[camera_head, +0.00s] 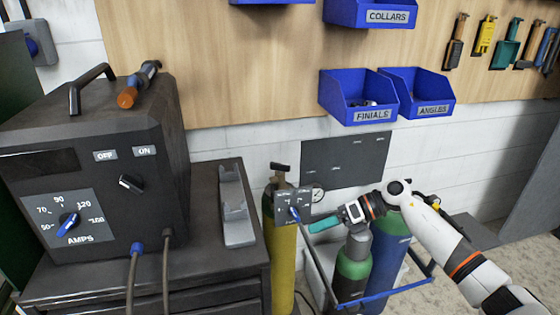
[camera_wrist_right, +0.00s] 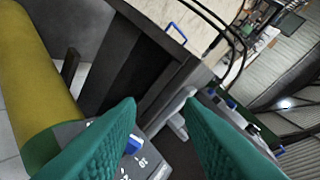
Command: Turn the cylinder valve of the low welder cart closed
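The yellow gas cylinder (camera_head: 281,258) stands beside the welder cart (camera_head: 186,295). A dark T-shaped handle (camera_head: 280,168) tops its brass neck. A grey box with a marked face (camera_head: 283,207) sits in front of the neck and carries a blue pointer knob (camera_head: 294,212). My right gripper (camera_head: 312,227) reaches in from the right, its teal fingers just right of the box. In the right wrist view, its fingers (camera_wrist_right: 160,104) are apart, with nothing held. The blue knob (camera_wrist_right: 133,145) and yellow cylinder (camera_wrist_right: 38,80) also show there. My left gripper is not in view.
A round gauge (camera_head: 317,193) is right of the box. A green cylinder (camera_head: 353,268) and a blue cylinder (camera_head: 389,247) stand under my right arm, behind a blue rail (camera_head: 385,294). The welder (camera_head: 95,165) fills the left. Blue bins (camera_head: 358,98) hang above.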

